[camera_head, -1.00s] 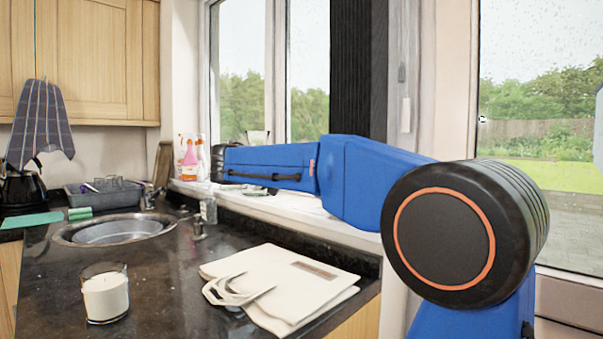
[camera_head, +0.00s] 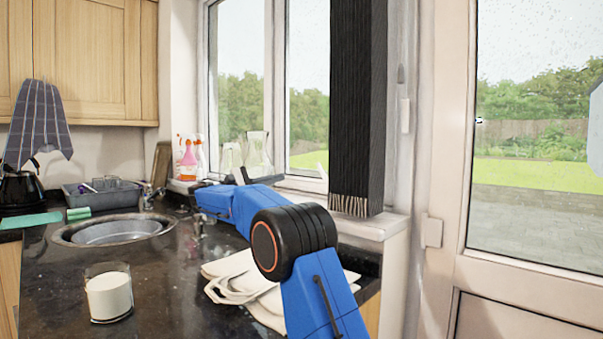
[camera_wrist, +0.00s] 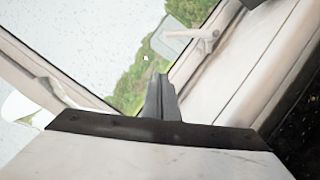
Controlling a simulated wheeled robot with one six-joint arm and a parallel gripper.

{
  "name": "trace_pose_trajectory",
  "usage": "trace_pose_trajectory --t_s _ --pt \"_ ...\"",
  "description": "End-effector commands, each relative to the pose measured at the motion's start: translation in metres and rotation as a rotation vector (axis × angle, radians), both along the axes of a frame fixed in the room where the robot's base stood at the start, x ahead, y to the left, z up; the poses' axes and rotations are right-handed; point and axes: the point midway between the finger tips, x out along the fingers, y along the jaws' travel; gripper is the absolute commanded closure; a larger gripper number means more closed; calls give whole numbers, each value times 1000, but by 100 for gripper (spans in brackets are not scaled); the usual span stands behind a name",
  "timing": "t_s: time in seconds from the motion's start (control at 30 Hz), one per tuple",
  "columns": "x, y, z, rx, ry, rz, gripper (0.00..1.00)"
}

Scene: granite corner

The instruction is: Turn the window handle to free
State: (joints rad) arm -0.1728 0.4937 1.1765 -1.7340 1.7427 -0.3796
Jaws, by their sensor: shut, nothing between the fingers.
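The window (camera_head: 276,75) stands behind the sill, with pale frames and glass panes. In the wrist view a pale handle-like piece (camera_wrist: 203,43) sits on the window frame, up and to the right of my fingertips. I cannot make out its exact turn. In the head view a small pale piece (camera_head: 322,171) shows at the foot of the right pane; I cannot tell if it is the same handle. My gripper (camera_wrist: 161,84) is shut and empty, with its fingers pointing towards the glass and apart from the handle in the picture.
A black fringed cloth (camera_head: 357,110) hangs right of the panes. Glass vessels (camera_head: 257,153) and spray bottles (camera_head: 188,160) stand on the sill. A candle glass (camera_head: 108,294), a folded pale bag (camera_head: 232,268) and a sink (camera_head: 114,231) are on the dark counter.

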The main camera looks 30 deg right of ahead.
Motion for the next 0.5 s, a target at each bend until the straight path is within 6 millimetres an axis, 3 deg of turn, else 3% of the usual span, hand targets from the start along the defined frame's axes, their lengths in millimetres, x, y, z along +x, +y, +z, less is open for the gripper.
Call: trace_pose_trajectory --t_s 0.17,0.5 --pt "0 -12 2 -1 7 -6 100" --pt "1 -67 12 -1 5 -6 100"
